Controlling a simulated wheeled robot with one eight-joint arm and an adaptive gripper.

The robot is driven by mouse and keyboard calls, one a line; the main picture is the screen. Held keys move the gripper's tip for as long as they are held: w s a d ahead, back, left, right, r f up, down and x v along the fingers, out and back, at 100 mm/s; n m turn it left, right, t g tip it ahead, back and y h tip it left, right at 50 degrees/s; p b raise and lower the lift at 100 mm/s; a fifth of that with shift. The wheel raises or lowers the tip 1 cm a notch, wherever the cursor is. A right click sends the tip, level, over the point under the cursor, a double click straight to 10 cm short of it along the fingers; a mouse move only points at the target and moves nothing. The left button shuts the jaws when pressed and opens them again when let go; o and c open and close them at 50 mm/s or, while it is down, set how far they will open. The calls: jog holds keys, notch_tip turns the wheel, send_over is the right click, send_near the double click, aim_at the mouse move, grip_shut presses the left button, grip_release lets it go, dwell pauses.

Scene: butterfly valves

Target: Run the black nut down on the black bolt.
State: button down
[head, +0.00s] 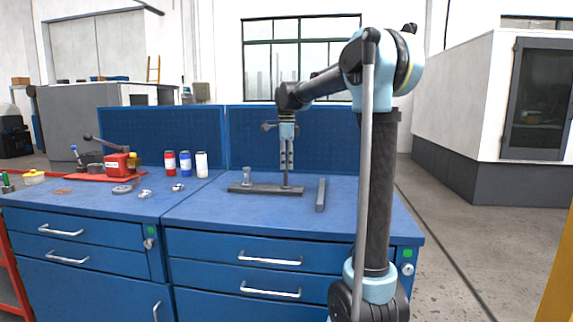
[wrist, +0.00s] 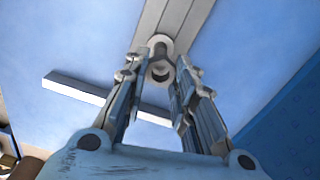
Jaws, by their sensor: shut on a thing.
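My gripper (head: 287,167) points straight down over the right end of a dark flat bar (head: 265,189) on the blue bench. The upright black bolt (head: 287,179) shows as a thin dark stem between the fingertips and the bar. In the wrist view, my fingers (wrist: 160,78) stand either side of a round grey-looking piece, the black nut (wrist: 161,70), and are shut on it. A round ringed part (wrist: 159,45) shows just beyond it, in line with the bar. The nut is too small to make out in the head view, and its height on the bolt cannot be told.
A shorter grey upright piece (head: 247,175) stands at the bar's left end. Bottles (head: 186,164), a red vise-like tool (head: 117,165) and small metal parts (head: 145,194) lie left. A blue panel (head: 255,140) rises behind.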

jog(key=shift+f, duration=0.75)
dwell(1.8)
jog(key=m, duration=1.2)
jog(key=shift+s, duration=0.1)
jog(key=c, duration=1.6)
grip_release()
jog(key=shift+o, duration=0.2)
